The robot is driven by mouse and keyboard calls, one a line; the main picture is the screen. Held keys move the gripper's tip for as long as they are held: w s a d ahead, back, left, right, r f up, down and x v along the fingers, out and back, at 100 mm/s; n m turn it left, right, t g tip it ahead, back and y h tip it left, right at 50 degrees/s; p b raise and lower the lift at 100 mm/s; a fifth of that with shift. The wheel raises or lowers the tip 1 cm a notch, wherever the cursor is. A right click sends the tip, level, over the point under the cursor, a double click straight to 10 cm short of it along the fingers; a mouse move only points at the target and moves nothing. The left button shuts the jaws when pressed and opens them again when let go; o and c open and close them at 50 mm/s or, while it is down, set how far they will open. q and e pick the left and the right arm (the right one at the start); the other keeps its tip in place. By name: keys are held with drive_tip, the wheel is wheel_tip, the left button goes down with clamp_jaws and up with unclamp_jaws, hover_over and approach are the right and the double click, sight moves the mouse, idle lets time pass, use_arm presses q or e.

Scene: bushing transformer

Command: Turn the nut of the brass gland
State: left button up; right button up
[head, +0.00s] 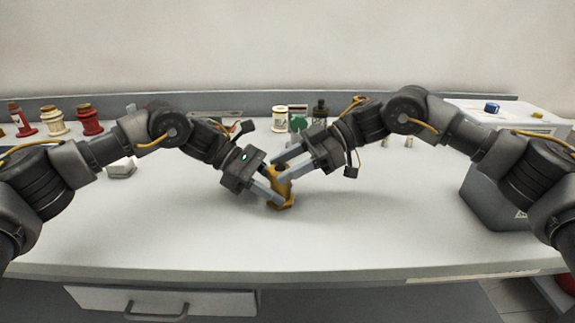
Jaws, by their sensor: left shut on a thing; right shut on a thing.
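The brass gland (287,188) is a small yellow-gold piece standing about upright near the middle of the white table. My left gripper (277,200) comes in from the left and is shut on the lower part of the gland. My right gripper (279,168) comes in from the right, higher up, and is shut on the gland's upper part, where the nut is. The fingers hide much of the nut and the body. I cannot tell whether the base of the gland touches the table.
Red and cream insulators (89,120) stand at the back left. A cream jar (279,118) and a dark bottle (320,111) stand behind the grippers. A grey box (495,195) is at the right. A small white block (121,168) lies at the left. The front table is clear.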

drive_tip(key=n+g, duration=0.1)
drive_tip(key=n+g+h, duration=0.2)
drive_tip(key=n+g, duration=0.1)
drive_tip(key=shift+w+a+f, duration=0.15)
drive_tip(key=shift+a, duration=0.15)
drive_tip(key=shift+w+a+n+g+h, duration=0.1)
drive_tip(key=shift+n+g+h, duration=0.65)
drive_tip(key=shift+n+g, duration=0.2)
drive_tip(key=shift+w+a+n+g+h, duration=0.1)
drive_tip(key=shift+n+g+h, duration=0.7)
drive_tip(key=shift+n, duration=0.25)
drive_tip(key=shift+d+h, duration=0.1)
drive_tip(key=shift+h, duration=0.25)
drive_tip(key=o, duration=1)
drive_tip(key=shift+r, duration=0.2)
drive_tip(key=shift+d, duration=0.1)
